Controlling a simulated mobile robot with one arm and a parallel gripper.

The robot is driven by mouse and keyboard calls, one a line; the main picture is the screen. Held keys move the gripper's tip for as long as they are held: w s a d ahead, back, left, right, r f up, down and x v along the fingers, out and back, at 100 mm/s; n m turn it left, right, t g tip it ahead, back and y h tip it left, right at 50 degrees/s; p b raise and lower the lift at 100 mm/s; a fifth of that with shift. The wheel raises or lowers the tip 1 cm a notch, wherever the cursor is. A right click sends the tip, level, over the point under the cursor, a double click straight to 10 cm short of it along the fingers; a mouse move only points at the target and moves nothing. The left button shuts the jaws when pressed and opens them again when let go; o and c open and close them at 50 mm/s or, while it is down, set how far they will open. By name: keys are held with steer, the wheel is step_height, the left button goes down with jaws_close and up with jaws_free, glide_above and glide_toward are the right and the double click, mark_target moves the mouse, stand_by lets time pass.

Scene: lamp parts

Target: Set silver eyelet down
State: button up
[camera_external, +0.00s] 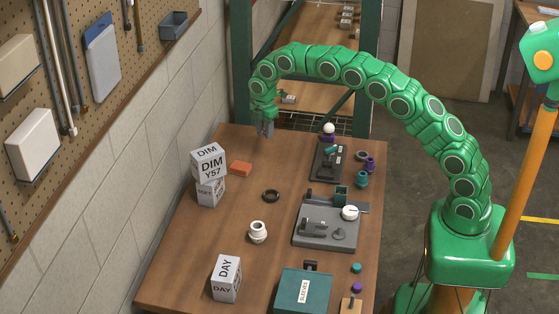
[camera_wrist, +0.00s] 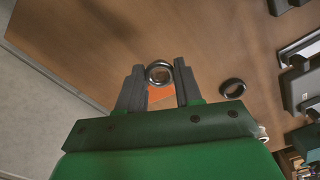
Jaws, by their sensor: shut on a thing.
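My gripper (camera_wrist: 159,80) is shut on the silver eyelet (camera_wrist: 159,72), a shiny ring held between the fingertips in the wrist view. In the external view my gripper (camera_external: 265,127) points down near the far end of the wooden table (camera_external: 255,222), apparently above its surface. The eyelet is too small to make out in the external view.
An orange block (camera_external: 240,168) lies near the far left; part of it (camera_wrist: 172,94) shows behind the fingers. A dark ring (camera_external: 271,196) lies mid-table. White lettered blocks (camera_external: 209,163) stand left. Grey fixtures (camera_external: 328,238) occupy the right side. Bare wood surrounds the ring.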

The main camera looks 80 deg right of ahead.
steer(key=w+f, duration=0.1)
steer(key=w, duration=0.2)
glide_above(246, 154)
steer(key=shift+s+f, duration=0.15)
steer(key=shift+f, duration=2.75)
steer(key=shift+w+d+f, duration=0.1)
steer(key=shift+w+f, duration=0.1)
steer(key=shift+f, duration=1.55)
steer(key=shift+f, duration=0.1)
steer(key=o, duration=1)
